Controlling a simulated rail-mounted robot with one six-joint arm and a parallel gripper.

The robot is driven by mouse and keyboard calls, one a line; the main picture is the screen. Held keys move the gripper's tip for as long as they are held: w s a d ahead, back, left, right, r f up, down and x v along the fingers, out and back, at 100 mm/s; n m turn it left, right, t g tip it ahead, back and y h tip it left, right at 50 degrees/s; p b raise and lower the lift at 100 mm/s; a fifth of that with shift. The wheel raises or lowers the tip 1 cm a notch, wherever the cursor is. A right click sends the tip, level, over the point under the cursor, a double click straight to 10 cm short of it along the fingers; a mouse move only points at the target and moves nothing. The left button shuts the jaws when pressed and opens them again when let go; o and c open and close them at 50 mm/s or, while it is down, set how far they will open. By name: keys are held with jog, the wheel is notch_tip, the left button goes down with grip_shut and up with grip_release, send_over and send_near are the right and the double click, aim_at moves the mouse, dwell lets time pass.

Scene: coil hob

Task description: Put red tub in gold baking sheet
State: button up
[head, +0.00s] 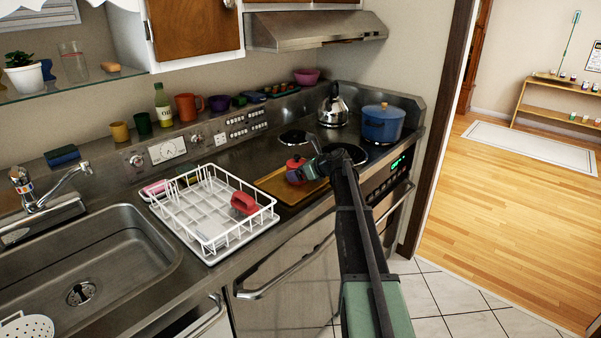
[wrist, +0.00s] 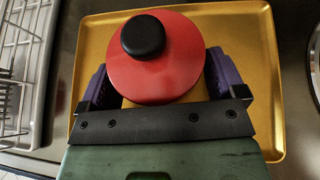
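The red tub (head: 294,166) has a round red lid with a black knob. My gripper (head: 308,170) is low at the tub's right side in the head view. The lid hides where the fingers meet the tub's sides, so I cannot tell whether they press on it.
A white dish rack (head: 215,213) with a red item (head: 243,203) stands left of the sheet. A blue pot (head: 382,124) and a kettle (head: 333,108) stand on the hob behind. Mugs and a bottle (head: 162,106) line the back ledge. The sink (head: 85,265) is at left.

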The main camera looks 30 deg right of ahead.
jog(key=shift+o, duration=0.8)
jog(key=shift+r+p, duration=0.3)
jog(key=shift+p, duration=0.05)
jog(key=p+v, duration=0.5)
jog(key=v, duration=0.7)
jog(key=shift+f, duration=0.15)
jog(key=shift+s+a, duration=0.1)
